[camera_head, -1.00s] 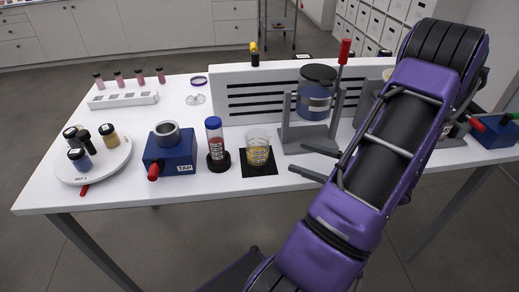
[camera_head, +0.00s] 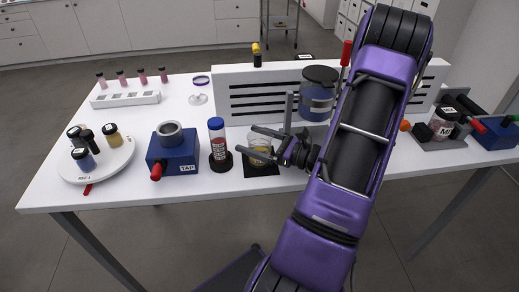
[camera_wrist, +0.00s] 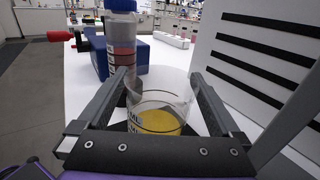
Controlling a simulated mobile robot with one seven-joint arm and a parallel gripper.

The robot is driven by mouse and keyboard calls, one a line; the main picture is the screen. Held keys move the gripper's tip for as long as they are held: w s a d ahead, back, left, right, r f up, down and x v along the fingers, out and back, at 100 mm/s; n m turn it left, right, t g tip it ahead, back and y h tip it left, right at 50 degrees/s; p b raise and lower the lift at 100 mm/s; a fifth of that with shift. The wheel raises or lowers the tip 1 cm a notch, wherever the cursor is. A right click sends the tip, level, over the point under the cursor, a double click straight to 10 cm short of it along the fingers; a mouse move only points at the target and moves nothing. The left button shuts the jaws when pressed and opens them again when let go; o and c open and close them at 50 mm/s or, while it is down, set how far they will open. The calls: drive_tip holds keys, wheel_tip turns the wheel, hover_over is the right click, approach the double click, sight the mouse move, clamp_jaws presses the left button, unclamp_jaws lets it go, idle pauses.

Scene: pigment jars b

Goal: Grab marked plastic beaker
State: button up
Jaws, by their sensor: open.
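The marked plastic beaker (camera_head: 259,154) is clear, with dark markings and yellow contents. It stands upright on a black square mat (camera_head: 262,170) near the table's front edge. My gripper (camera_head: 262,142) is open, its two fingers pointing left at the beaker. In the wrist view the beaker (camera_wrist: 160,112) shows between the fingers of my gripper (camera_wrist: 160,85), one on each side. I cannot tell whether either finger touches it. In the head view the fingers and wrist hide part of the beaker.
A tube with a blue cap (camera_head: 217,140) stands just left of the beaker, also close behind it in the wrist view (camera_wrist: 121,45). A blue TAP box (camera_head: 173,152) is further left. A white slotted panel (camera_head: 250,92) stands behind.

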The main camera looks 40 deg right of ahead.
drive_tip(key=shift+w+a, duration=0.2)
drive_tip(key=shift+w, duration=0.25)
drive_tip(key=c, duration=1.2)
